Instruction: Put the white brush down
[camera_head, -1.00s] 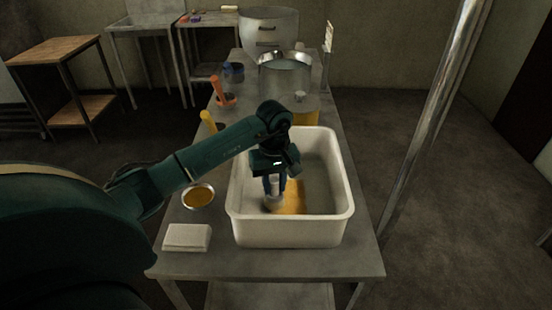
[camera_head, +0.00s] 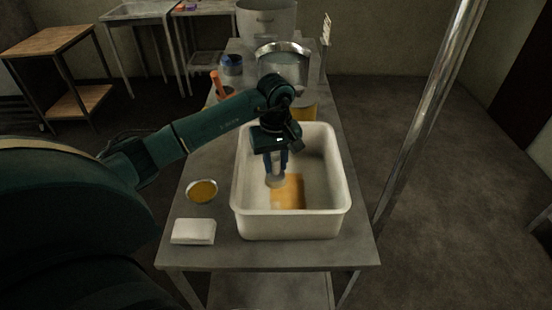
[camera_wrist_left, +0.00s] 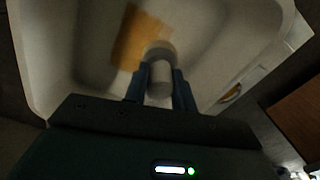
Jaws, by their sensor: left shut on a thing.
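My left gripper (camera_head: 276,165) is shut on the white brush (camera_head: 275,181), held upright with its round head down inside the white tub. In the left wrist view the brush (camera_wrist_left: 160,72) sits between the blue fingers (camera_wrist_left: 160,85). The white tub (camera_head: 290,228) stands on the metal table. An orange-yellow patch (camera_head: 289,193) lies on the tub floor, just right of the brush head. I cannot tell whether the brush touches the floor. My right gripper is not in view.
A small bowl of yellow stuff (camera_head: 202,191) and a white block (camera_head: 193,231) sit left of the tub on the metal table (camera_head: 290,256). A metal pot (camera_head: 284,70) and an orange-handled thing (camera_head: 217,85) are farther back. A pole (camera_head: 425,115) stands right.

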